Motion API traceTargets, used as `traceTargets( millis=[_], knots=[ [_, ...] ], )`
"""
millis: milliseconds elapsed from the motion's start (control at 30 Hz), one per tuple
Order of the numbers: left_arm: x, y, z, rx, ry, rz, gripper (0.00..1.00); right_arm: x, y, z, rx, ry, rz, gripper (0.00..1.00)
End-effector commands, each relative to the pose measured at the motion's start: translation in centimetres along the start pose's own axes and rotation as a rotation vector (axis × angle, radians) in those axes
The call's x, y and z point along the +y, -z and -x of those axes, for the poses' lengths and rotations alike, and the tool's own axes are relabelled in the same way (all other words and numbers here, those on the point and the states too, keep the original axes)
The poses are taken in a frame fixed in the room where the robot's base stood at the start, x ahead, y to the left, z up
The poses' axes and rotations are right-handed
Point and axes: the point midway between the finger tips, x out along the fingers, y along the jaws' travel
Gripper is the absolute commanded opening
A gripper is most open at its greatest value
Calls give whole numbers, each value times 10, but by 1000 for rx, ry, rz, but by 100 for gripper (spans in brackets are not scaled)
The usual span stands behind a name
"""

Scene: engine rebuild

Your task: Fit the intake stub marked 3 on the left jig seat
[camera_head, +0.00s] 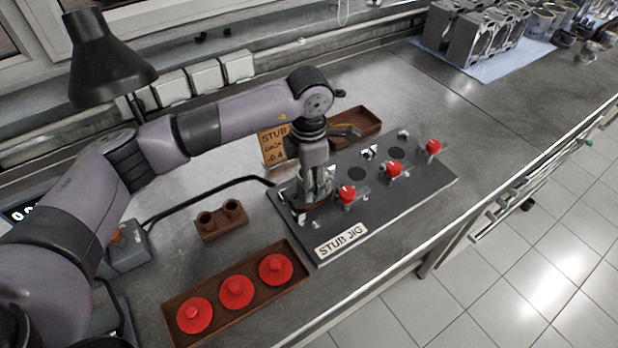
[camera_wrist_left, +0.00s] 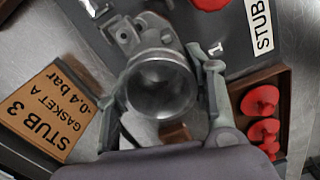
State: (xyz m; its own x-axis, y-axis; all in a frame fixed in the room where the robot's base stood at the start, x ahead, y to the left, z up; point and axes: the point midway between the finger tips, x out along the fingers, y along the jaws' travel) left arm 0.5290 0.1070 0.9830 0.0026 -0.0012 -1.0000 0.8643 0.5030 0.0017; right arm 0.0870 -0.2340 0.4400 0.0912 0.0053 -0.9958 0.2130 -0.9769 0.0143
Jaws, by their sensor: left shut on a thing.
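The dark stub jig (camera_head: 425,195) lies on the bench with its "STUB JIG" label at the front left. My left gripper (camera_head: 316,190) points down over the jig's left end. It is shut on the metal intake stub (camera_wrist_left: 160,85), a round tube with a flanged bracket, which shows between the fingers (camera_wrist_left: 162,100) in the left wrist view. In the head view the fingers mostly hide the stub and the left seat, so I cannot tell whether the stub touches the seat. A card (camera_wrist_left: 45,115) reads "STUB 3, GASKET A, -0.4 bar". My right gripper is not in view.
A brown tray (camera_head: 211,341) with red caps lies front left, near a brown two-hole block (camera_head: 222,222). Another brown tray (camera_head: 372,118) is behind the jig. A black lamp (camera_head: 105,65) stands back left. The bench right of the jig is clear.

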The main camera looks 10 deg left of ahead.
Motion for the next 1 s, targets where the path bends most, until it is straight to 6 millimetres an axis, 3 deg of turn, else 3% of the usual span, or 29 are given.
traceTargets(
  millis=[567, 600, 1000],
  knots=[
    [0, 0, -2, -1, -1, 0, 9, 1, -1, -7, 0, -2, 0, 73],
    [0, 0, -2, -1, -1, 0, 49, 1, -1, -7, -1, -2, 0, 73],
    [0, 0, -3, 0, 0, 0, 72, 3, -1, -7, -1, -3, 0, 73]
  ],
)
